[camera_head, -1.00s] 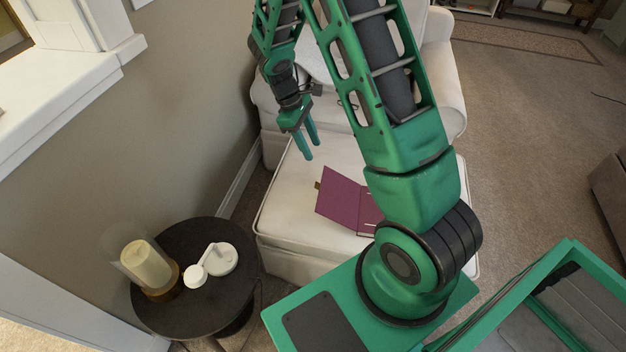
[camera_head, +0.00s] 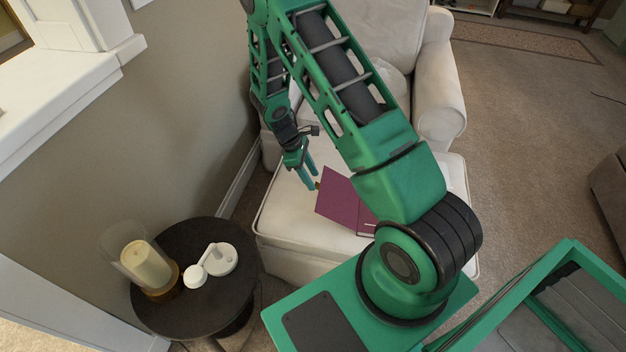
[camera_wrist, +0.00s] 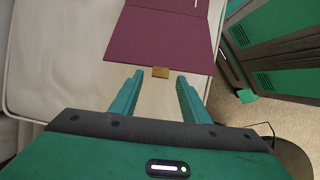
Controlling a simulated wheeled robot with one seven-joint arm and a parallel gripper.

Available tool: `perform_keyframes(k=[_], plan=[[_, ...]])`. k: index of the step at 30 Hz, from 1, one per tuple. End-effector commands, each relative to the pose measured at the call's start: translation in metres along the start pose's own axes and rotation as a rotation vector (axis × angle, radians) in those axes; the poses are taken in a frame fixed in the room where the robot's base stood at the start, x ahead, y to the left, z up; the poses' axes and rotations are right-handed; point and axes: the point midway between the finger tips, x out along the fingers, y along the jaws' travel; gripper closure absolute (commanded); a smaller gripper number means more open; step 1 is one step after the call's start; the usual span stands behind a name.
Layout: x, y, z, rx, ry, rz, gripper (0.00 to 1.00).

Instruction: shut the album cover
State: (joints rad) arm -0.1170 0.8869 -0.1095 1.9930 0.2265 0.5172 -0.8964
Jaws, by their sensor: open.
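The album (camera_head: 343,203) is purple and lies on the white ottoman, partly hidden behind my arm in the head view. In the wrist view, its purple cover (camera_wrist: 160,40) spreads across the top, with a crease near its far end. A small brass-coloured tab (camera_wrist: 161,72) sticks out from the middle of the cover's near edge. My gripper (camera_head: 311,180) is open and empty, just left of the tab edge. In the wrist view, the two fingers (camera_wrist: 156,84) point at that edge, one on each side of the tab. Whether they touch the cover I cannot tell.
The white ottoman (camera_head: 285,222) is otherwise clear. A white armchair (camera_head: 438,95) stands behind it. At lower left, a dark round side table (camera_head: 215,305) holds a candle in glass (camera_head: 146,264) and a white object (camera_head: 222,258). A wall runs along the left.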

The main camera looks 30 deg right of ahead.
Motion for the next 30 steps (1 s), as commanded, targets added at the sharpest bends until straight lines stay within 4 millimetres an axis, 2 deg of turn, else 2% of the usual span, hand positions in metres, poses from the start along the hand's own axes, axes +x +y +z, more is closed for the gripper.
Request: perform_keyframes(k=[6,15,16,21,24,30], plan=[[0.017,0.0,0.0,0.0,0.0,-0.001,0.58],[0.019,0.0,0.0,0.0,0.001,0.001,0.58],[0.019,0.0,0.0,0.0,0.001,0.001,0.6],[0.019,0.0,0.0,0.0,0.0,0.001,1.0],[0.021,0.004,0.004,0.003,0.0,0.0,1.0],[0.015,0.001,-0.005,-0.007,0.013,0.004,1.0]])
